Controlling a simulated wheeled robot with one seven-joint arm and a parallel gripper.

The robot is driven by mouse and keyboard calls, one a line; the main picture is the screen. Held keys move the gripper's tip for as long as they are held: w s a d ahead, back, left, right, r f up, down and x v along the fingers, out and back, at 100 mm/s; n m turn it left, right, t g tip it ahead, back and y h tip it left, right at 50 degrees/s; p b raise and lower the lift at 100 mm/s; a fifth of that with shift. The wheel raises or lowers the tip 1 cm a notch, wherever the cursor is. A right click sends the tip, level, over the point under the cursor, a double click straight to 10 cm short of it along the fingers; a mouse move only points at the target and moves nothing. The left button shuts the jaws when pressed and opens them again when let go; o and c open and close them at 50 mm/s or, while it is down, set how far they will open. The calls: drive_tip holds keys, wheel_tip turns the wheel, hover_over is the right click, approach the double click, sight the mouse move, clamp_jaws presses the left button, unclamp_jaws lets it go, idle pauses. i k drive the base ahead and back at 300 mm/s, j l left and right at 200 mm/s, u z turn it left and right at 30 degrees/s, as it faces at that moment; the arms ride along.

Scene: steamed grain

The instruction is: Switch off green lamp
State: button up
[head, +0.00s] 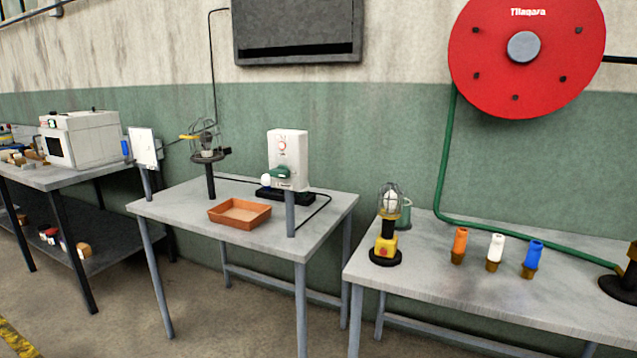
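No lamp that is plainly green shows in the head view. A caged lamp (388,215) stands upright on the right table, with a clear bulb cover, a black neck, a yellow body with a red spot and a round black base. A green cylinder-like thing (404,213) is just behind it, partly hidden. Another caged lamp (207,145) sits on a dark post at the back of the middle table; its colour is unclear. A white box (288,150) on a grey post has a green part (279,172) on its front. I cannot tell whether any lamp is lit. My gripper is not in view.
The middle table (270,237) holds an orange tray (240,214). Orange (460,243), white (495,250) and blue (533,258) pieces stand on the right table (440,275). A green hose (441,180) runs from a red wall reel (480,70). A gap separates these tables.

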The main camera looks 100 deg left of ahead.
sight(281, 173)
drive_tip(key=u, duration=3)
